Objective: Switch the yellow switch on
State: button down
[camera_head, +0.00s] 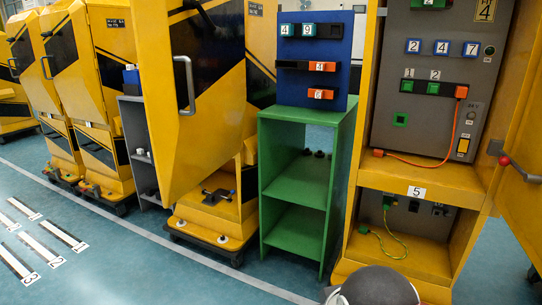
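A small yellow-orange rectangular piece (463,146) sits in a light frame at the lower right of the grey panel (397,135) inside the open yellow cabinet at the right. It looks like the yellow switch, but it is too small to tell its position. A dark rounded part, likely of my own arm, shows at the bottom edge. No gripper fingers are in view.
An orange cable (446,145) hangs across the panel from an orange plug (461,92). The open cabinet door with a red-knobbed handle (505,160) is at the right. A green shelf (300,180) stands left of the cabinet.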

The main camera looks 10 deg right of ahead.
aim_at(463, 145)
jog(key=z, duration=1.5)
